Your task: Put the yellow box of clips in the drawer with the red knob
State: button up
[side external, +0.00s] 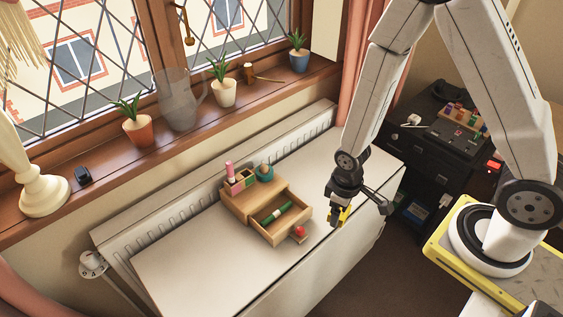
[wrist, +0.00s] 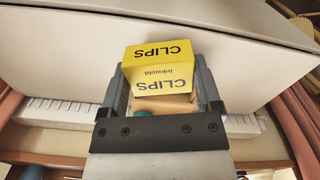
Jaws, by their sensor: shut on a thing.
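The yellow box of clips (side external: 344,215) is between the fingers of my gripper (side external: 338,217), which is shut on it. In the wrist view the box (wrist: 160,70) shows the word CLIPS on two faces, with a finger on either side. The drawer (side external: 285,222) of a small wooden desk organiser stands pulled open. A red knob (side external: 299,231) is on its front. A green pen-like item (side external: 277,213) lies in the drawer. My gripper is to the right of the drawer, apart from it.
The organiser (side external: 243,203) stands on a white top (side external: 190,262) and carries a pink item, compartments and a teal pot (side external: 265,173). The white top is clear at the left. A dark cabinet (side external: 420,150) is at the right.

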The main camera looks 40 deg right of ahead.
jog(key=shift+a+r+m, duration=0.15)
jog(key=shift+a+m, duration=1.05)
jog(key=shift+m, duration=0.5)
jog(key=w+f, duration=0.1)
jog(key=w, duration=0.2)
jog(key=w+a+f, duration=0.1)
jog(key=w, duration=0.2)
jog(key=w+f, duration=0.2)
jog(key=shift+w+a, duration=0.2)
jog(key=shift+w, duration=0.2)
send_over(285, 223)
jog(key=f, duration=0.5)
jog(key=shift+s+d+f, duration=0.1)
jog(key=shift+s, duration=0.2)
jog(key=shift+w+f, duration=0.1)
jog(key=shift+w+f, duration=0.25)
jog(key=shift+f, duration=1.55)
